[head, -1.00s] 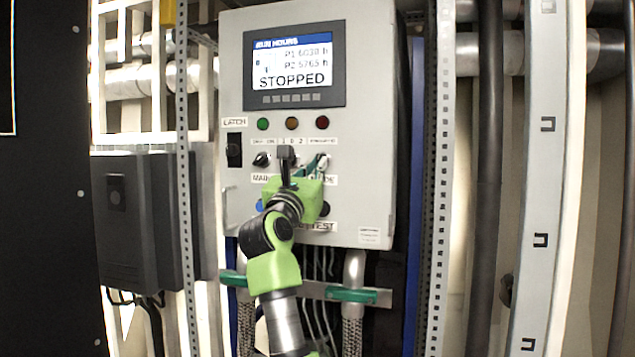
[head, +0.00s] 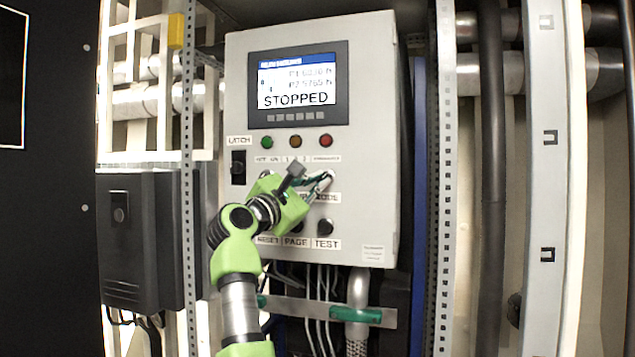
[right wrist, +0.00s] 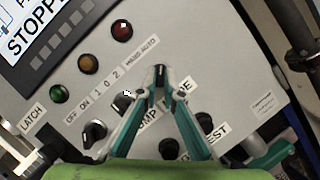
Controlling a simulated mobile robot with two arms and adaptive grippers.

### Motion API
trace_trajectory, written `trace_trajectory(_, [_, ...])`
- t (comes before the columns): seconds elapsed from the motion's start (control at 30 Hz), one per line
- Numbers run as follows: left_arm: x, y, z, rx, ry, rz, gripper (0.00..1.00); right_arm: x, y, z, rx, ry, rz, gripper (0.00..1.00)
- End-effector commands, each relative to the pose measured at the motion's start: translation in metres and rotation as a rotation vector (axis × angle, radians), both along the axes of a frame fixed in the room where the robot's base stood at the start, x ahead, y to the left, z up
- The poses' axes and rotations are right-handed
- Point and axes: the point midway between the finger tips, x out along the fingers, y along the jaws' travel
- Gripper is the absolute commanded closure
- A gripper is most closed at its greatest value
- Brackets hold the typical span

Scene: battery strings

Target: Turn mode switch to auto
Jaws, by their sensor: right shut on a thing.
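The grey control panel (head: 370,150) fills the middle of the head view. My right gripper (head: 326,180) is at its right-hand selector, above the MODE label. In the right wrist view, the green and grey fingers (right wrist: 160,76) are closed on the small dark knob of the mode switch (right wrist: 160,73), under the HAND AUTO label (right wrist: 138,50). The fingers mostly hide the knob, so I cannot tell its exact pointer position. The wrist view is tilted against the panel's label rows. My left gripper is in no view.
The screen (head: 297,85) reads STOPPED. Green, amber and red lamps (head: 326,140) sit above the selectors. The pump knob (right wrist: 124,100) and black buttons (right wrist: 168,148) are close to my fingers. A latch switch (head: 238,167) is at the left.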

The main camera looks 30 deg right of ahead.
Motion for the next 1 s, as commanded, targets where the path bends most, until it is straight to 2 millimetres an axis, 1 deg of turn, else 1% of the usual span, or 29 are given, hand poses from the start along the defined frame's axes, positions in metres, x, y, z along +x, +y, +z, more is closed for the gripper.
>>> trace_trajectory(0.5, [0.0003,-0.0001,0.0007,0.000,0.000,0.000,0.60,0.0001,0.0000,0.0008,0.013,-0.017,0.002,1.00])
trace_trajectory(0.53, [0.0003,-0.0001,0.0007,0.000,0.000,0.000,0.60,0.0001,-0.0001,0.0008,0.013,-0.017,0.002,0.87])
trace_trajectory(0.57, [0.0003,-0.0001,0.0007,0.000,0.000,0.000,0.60,0.0001,-0.0001,0.0008,0.013,-0.017,0.002,0.80])
trace_trajectory(0.6, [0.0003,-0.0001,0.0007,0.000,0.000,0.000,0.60,0.0000,-0.0001,0.0008,0.013,-0.017,0.002,0.76])
trace_trajectory(0.9, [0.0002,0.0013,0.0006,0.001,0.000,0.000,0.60,-0.0002,0.0001,0.0003,0.013,-0.016,0.001,0.76])
trace_trajectory(1.0, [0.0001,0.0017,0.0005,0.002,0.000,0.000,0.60,-0.0017,0.0058,-0.0017,0.012,-0.015,0.002,0.76])
